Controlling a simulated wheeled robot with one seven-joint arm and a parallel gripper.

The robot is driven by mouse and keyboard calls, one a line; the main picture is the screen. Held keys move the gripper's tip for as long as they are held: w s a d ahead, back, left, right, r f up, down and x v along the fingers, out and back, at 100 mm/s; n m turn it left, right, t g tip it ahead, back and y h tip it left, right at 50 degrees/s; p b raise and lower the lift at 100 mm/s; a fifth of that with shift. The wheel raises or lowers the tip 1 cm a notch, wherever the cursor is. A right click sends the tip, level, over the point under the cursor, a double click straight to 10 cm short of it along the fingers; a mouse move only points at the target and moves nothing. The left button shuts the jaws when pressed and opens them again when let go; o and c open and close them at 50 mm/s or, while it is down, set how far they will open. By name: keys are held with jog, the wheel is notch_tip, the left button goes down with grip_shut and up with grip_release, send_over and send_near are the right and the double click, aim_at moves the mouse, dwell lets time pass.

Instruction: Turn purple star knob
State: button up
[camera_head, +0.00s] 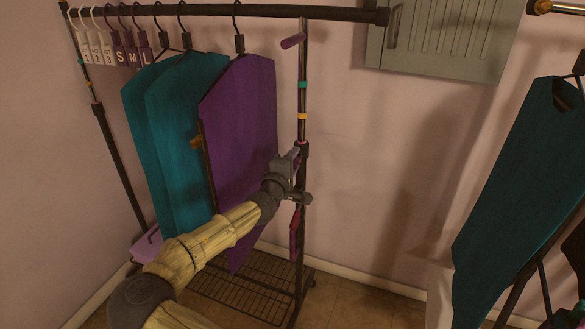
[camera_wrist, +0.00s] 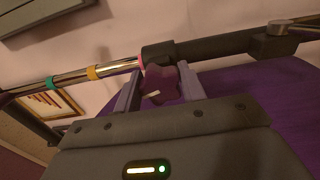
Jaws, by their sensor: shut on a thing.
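The purple star knob (camera_wrist: 161,84) sits on the black collar of the rack's upright post, seen in the wrist view. A small white mark shows on its face. My gripper (camera_wrist: 160,90) has one finger on each side of the knob and is shut on it. In the head view my gripper (camera_head: 294,170) is at the right post of the clothes rack, just below the collar's top. The knob itself is hidden there behind my gripper.
Purple (camera_head: 240,130) and teal (camera_head: 180,120) garments hang on the rack just left of my gripper. The post (camera_head: 303,95) carries green, orange and pink rings. A grey wall cabinet (camera_head: 445,40) hangs at upper right. Another teal garment (camera_head: 520,180) hangs at right. Wall space between is clear.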

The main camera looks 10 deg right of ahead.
jog(key=shift+f+m+b, duration=0.25)
jog(key=shift+m+b, duration=0.35)
jog(key=shift+m, duration=0.6)
jog(key=o, duration=0.9)
jog(key=shift+a, duration=0.1)
jog(key=shift+o, duration=0.3)
jog(key=shift+r, duration=0.1)
jog(key=v, duration=1.7)
